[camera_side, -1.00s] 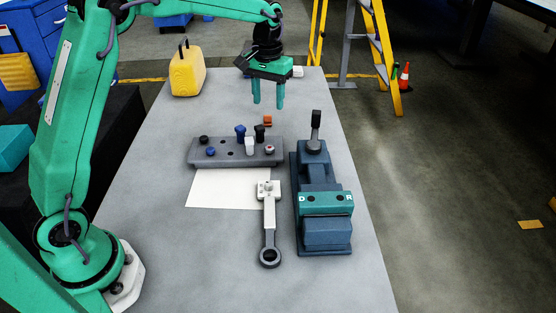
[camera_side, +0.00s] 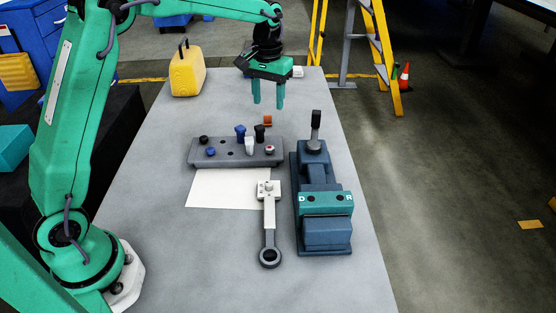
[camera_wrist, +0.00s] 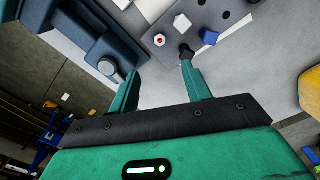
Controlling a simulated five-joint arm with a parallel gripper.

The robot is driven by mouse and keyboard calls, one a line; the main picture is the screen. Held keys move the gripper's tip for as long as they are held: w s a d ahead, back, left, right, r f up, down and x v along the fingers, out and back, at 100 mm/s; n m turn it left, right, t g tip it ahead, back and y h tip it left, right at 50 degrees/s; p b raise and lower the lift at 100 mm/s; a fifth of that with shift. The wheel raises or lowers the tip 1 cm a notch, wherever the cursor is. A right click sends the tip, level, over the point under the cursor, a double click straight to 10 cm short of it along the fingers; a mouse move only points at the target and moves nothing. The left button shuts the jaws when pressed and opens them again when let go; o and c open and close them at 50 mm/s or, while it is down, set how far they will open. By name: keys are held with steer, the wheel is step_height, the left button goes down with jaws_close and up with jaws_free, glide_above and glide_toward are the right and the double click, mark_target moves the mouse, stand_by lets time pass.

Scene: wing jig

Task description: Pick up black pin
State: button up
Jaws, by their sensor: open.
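A tall black pin (camera_side: 260,132) stands in the grey rack (camera_side: 178,160) on the table, next to a blue pin (camera_side: 240,132) and a white pin (camera_side: 250,144). A low black piece (camera_side: 204,140) sits at the rack's left end. My gripper (camera_side: 268,104) hangs above the table beyond the rack, open and empty, fingers pointing down. In the wrist view the black pin (camera_wrist: 186,51) shows just past the tip of the right finger of my gripper (camera_wrist: 161,68); the gripper is apart from the rack in the side view.
A small orange piece (camera_side: 267,120) lies behind the rack. A blue-grey fixture with a lever (camera_side: 322,180) stands on the right. A grey-white rod part (camera_side: 269,220) and white sheet (camera_side: 215,190) lie in front. A yellow canister (camera_side: 187,75) stands at the back left.

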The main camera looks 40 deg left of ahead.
steer(key=shift+f, duration=0.1)
stand_by(0.3)
steer(key=m, duration=0.7)
glide_above(260, 127)
step_height(260, 127, down, 6)
steer(key=shift+f, duration=0.1)
steer(key=shift+a+f, duration=0.1)
steer(key=shift+f, duration=3.8)
jaws_close()
steer(key=shift+r, duration=0.15)
steer(key=shift+r, duration=0.5)
steer(key=r, duration=0.3)
steer(key=shift+d+r, duration=0.15)
steer(key=shift+d, duration=0.15)
steer(key=s+d+r, duration=0.4)
steer(key=d+r, duration=0.2)
steer(key=d, duration=0.4)
steer(key=shift+s+r, duration=0.2)
